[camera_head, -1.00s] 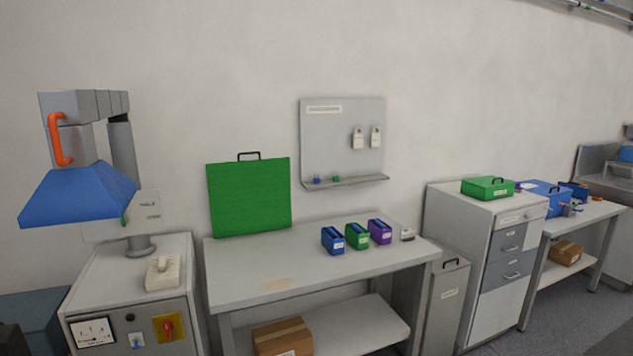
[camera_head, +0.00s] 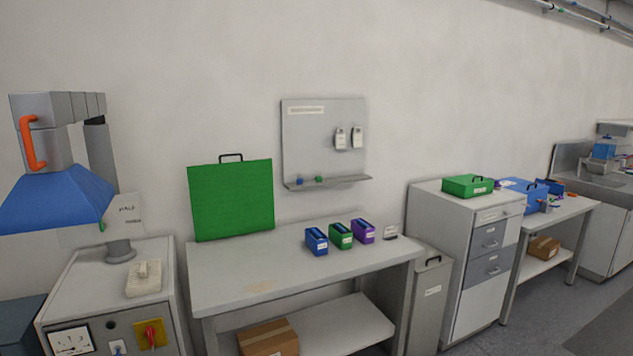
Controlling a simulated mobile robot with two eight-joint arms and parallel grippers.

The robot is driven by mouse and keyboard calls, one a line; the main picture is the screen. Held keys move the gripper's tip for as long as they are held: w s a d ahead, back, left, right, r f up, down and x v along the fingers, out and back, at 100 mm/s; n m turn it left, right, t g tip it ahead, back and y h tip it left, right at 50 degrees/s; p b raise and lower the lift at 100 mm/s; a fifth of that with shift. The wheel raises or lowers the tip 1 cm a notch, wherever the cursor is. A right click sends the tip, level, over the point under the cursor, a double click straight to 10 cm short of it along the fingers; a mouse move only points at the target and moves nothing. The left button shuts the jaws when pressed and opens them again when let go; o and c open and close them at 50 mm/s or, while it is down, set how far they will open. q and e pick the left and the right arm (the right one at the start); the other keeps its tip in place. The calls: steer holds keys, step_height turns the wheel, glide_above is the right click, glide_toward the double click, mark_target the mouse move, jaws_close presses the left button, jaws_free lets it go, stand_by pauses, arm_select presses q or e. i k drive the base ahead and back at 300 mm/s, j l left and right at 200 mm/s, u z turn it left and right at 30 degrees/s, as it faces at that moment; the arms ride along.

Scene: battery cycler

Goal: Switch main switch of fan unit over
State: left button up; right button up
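The fan unit is a grey cabinet (camera_head: 105,285) at the lower left, with a blue hood (camera_head: 58,198) on an arm above it. Its front panel carries a red rotary switch on a yellow plate (camera_head: 151,334), a gauge (camera_head: 72,342) and a small white switch or socket (camera_head: 118,347), partly cut off by the bottom edge. The red knob looks roughly upright; its exact setting is too small to tell. An orange handle (camera_head: 32,145) is on the hood's duct. Neither of my grippers is in view.
A grey table (camera_head: 225,285) stands right of the cabinet, with a green panel (camera_head: 231,200) and three small coloured boxes (camera_head: 340,236). A cardboard box (camera_head: 268,338) lies on its lower shelf. A drawer cabinet (camera_head: 462,265) stands further right. Free floor (camera_head: 540,310) shows at the lower right.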

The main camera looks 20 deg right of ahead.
mark_target(149, 331)
steer(key=i+j, duration=0.35)
steer(key=i, duration=0.2)
steer(key=i+j, duration=0.35)
steer(key=i, duration=0.15)
